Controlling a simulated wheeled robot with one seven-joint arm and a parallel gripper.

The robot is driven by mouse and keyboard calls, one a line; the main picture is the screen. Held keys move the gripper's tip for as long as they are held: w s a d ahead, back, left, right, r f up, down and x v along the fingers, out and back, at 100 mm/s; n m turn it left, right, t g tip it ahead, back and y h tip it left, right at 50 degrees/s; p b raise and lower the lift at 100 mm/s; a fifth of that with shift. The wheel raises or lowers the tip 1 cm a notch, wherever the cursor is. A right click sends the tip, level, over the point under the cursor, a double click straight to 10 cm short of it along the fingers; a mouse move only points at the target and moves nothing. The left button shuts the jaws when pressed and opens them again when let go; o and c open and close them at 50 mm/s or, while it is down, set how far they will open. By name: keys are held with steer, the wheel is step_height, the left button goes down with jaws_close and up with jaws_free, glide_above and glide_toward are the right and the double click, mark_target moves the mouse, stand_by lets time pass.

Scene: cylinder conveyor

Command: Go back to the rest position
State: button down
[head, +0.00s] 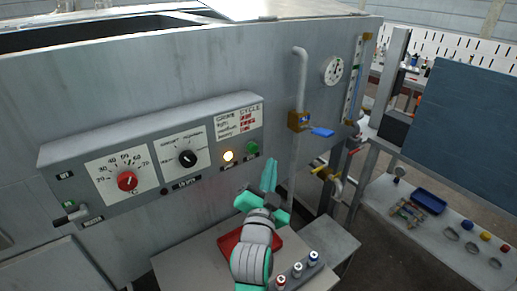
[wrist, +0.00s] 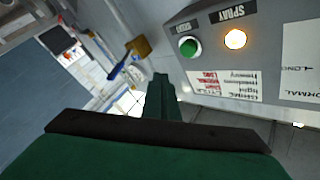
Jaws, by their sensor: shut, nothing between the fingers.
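My gripper (head: 269,177) is shut and empty. In the head view its green fingers point up in front of the machine, to the right of and a little below the control panel (head: 157,156). In the wrist view the shut fingers (wrist: 160,85) show at the centre, below the green button (wrist: 188,47) and the lit spray lamp (wrist: 235,39). The fingers appear apart from the panel, though the exact gap is hard to tell. The lamp also shows lit in the head view (head: 228,156), beside the green button (head: 253,147).
A red tray (head: 230,243) sits on the table below my arm, partly hidden by it. Several small capped bottles (head: 297,270) stand at the table's right. A pipe with a blue-handled valve (head: 322,132) runs right of the gripper. A side bench holds a blue tray (head: 429,201).

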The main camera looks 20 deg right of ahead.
steer(key=s+a+f+n+y, duration=0.4)
steer(key=s+f, duration=0.4)
steer(key=f, duration=0.4)
steer(key=s+a+f+n+y, duration=0.1)
steer(key=s+a+f+n, duration=0.3)
steer(key=s+a+f, duration=0.5)
steer(key=s+f+n, duration=0.1)
steer(key=s+f, duration=0.1)
steer(key=s, duration=0.1)
steer(key=s+a+f+g+y, duration=0.1)
steer(key=s+f, duration=0.2)
steer(key=s, duration=0.1)
steer(key=s+f+n+y, duration=0.1)
steer(key=s+f, duration=0.2)
steer(key=s, duration=0.1)
steer(key=shift+a+n, duration=0.25)
steer(key=shift+n, duration=0.05)
steer(key=s+a+n+g+y, duration=0.1)
steer(key=s+a, duration=0.2)
steer(key=s, duration=1.2)
steer(key=shift+a+f+n, duration=0.15)
steer(key=shift+n, duration=0.25)
steer(key=shift+w, duration=0.1)
